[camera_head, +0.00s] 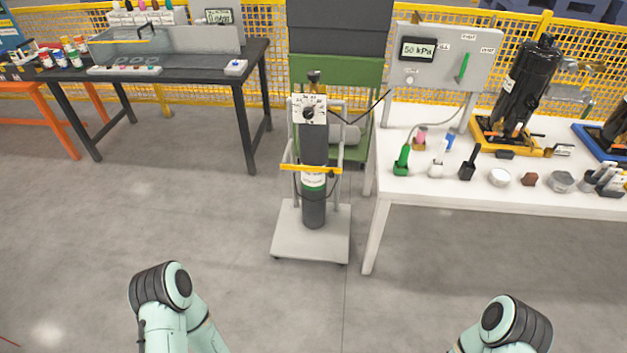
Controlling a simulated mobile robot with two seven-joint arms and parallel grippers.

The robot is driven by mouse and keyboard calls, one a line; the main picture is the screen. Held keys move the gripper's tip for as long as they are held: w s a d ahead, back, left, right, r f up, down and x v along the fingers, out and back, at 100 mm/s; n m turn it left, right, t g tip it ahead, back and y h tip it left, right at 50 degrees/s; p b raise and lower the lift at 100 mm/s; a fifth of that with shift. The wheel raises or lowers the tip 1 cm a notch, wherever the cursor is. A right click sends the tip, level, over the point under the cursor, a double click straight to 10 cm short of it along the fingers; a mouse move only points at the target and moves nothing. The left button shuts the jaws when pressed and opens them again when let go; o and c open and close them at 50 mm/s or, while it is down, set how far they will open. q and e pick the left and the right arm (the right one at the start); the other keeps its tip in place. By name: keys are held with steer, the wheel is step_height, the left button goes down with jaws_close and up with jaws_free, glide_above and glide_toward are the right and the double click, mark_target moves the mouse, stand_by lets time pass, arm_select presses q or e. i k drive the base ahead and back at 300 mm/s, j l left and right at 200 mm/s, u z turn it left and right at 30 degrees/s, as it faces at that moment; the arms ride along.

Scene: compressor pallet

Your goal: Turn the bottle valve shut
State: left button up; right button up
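A dark gas bottle (314,208) with a green and white label stands upright on a grey wheeled trolley (290,240), behind a yellow bar. A white panel with a black round knob (308,112) sits at its upper part. A dark valve piece (314,77) shows at the very top; whether it is open or shut cannot be told. My two arms show only as pale green links with dark joints at the bottom left and bottom right, well in front of the bottle. Neither gripper is in view.
A dark workbench (190,68) stands at the left. The grey floor before the trolley is clear.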

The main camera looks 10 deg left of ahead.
mark_target(314, 76)
steer(key=i+j+u, duration=0.25)
steer(key=j+u, duration=0.2)
steer(key=i+j+u, duration=0.25)
steer(key=u, duration=0.15)
steer(key=i+j+u, duration=0.15)
steer(key=i+u, duration=0.3)
steer(key=i+j+u, duration=0.3)
steer(key=i, duration=0.35)
steer(key=i+j+u, duration=0.1)
steer(key=i+u, duration=0.2)
steer(key=i, duration=0.4)
steer(key=i+l+z, duration=0.1)
steer(key=i+z, duration=1)
steer(key=z, duration=0.2)
steer(key=i+z, duration=0.2)
steer(key=z, duration=0.2)
steer(key=i+z, duration=0.45)
steer(key=z, duration=0.3)
steer(key=i+j+z, duration=0.2)
steer(key=z, duration=0.15)
